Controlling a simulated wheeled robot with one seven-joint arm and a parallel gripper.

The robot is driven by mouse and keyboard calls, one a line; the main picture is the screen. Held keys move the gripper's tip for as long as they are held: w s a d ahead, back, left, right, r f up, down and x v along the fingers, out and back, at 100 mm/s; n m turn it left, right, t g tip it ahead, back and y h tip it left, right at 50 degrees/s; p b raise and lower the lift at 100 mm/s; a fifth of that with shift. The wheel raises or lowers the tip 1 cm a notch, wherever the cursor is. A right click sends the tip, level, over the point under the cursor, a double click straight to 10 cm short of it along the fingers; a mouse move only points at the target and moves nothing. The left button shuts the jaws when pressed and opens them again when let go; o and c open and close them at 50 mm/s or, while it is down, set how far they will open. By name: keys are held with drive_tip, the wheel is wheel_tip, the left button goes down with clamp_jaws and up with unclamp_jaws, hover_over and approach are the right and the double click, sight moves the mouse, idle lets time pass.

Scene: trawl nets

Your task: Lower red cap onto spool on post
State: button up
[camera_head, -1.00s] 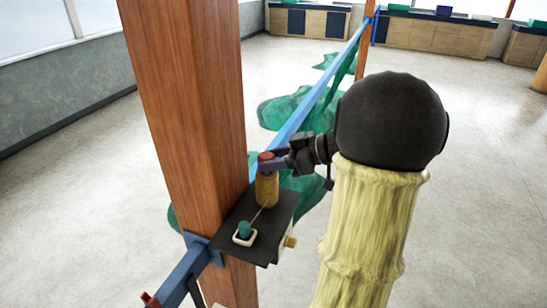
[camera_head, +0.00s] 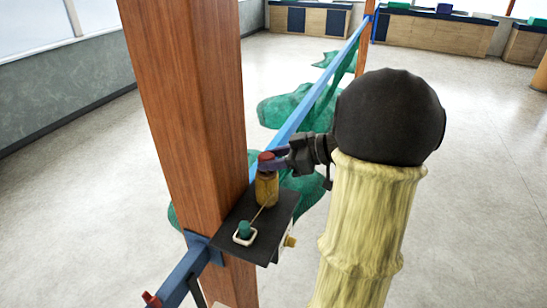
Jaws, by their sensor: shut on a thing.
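The red cap (camera_head: 266,157) is at the top of the yellow spool (camera_head: 267,188), held between the dark purple fingers of my gripper (camera_head: 272,159). The gripper reaches in from the right and is shut on the cap. The cap looks right above or touching the spool's top; I cannot tell if there is a gap. The spool stands upright on a black shelf (camera_head: 258,212) fixed beside the wooden post (camera_head: 190,120). Any pin inside the spool is hidden.
A green piece (camera_head: 244,230) in a white square holder sits at the shelf's front, with a thread running to the spool. A blue rail (camera_head: 308,100) passes the post. Green netting (camera_head: 290,108) hangs behind. Open floor lies left and right.

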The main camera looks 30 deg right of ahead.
drive_tip(key=shift+f, duration=0.3)
drive_tip(key=shift+f, duration=0.3)
idle(0.3)
drive_tip(key=o, duration=1)
drive_tip(key=shift+o, duration=0.2)
drive_tip(key=b+v, duration=0.5)
drive_tip(key=v, duration=1.2)
drive_tip(key=shift+s+d+r, duration=0.1)
